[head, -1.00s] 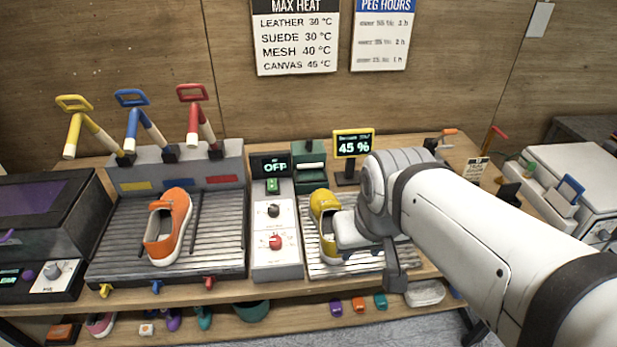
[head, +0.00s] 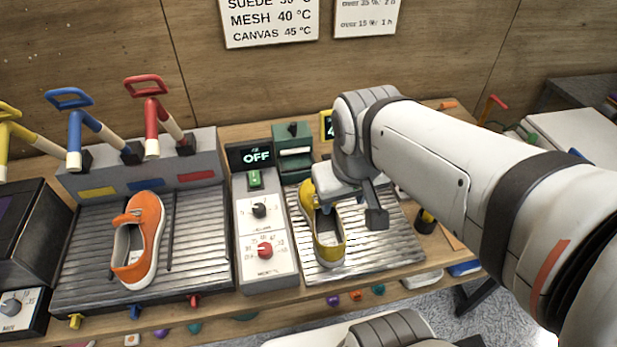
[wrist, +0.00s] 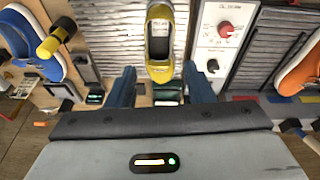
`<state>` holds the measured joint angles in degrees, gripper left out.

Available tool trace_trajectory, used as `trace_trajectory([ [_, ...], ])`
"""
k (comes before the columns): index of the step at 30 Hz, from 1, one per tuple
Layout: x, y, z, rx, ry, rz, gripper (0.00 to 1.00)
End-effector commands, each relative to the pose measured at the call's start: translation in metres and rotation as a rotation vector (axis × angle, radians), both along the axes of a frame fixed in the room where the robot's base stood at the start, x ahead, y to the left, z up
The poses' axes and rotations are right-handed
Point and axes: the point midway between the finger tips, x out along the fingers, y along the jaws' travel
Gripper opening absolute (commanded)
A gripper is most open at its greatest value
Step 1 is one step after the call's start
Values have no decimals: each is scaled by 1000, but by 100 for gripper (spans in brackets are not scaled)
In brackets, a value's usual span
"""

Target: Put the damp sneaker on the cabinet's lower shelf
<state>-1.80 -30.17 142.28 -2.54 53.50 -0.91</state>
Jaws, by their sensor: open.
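A yellow sneaker (head: 328,245) stands on a ridged metal tray (head: 385,258) right of the dial panel. My gripper (wrist: 160,88) is open, its blue fingers spread and apart from each other. In the wrist view the yellow sneaker (wrist: 160,72) lies ahead of the gap between them; I cannot tell whether they touch it. An orange sneaker (head: 140,240) stands on the larger ridged rack (head: 200,255) at the left. No cabinet with a lower shelf can be made out clearly.
The dial panel (head: 265,275) reads OFF and stands between rack and tray. Red, blue and yellow lever handles rise behind the rack. A black box (head: 25,240) stands at the left edge. A blue sneaker (wrist: 30,50) shows in the wrist view. Small items sit below the bench.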

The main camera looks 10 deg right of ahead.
Motion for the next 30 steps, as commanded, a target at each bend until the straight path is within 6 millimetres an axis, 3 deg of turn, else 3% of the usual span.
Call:
trace_trajectory([
  [5,17,1,-41,-171,200,213,48],
  [11,51,10,-86,-470,471,539,48],
  [18,102,40,-129,-852,722,857,48],
  [25,131,70,-149,-1084,833,1002,48],
  [30,137,69,-155,-1132,854,1025,48],
])
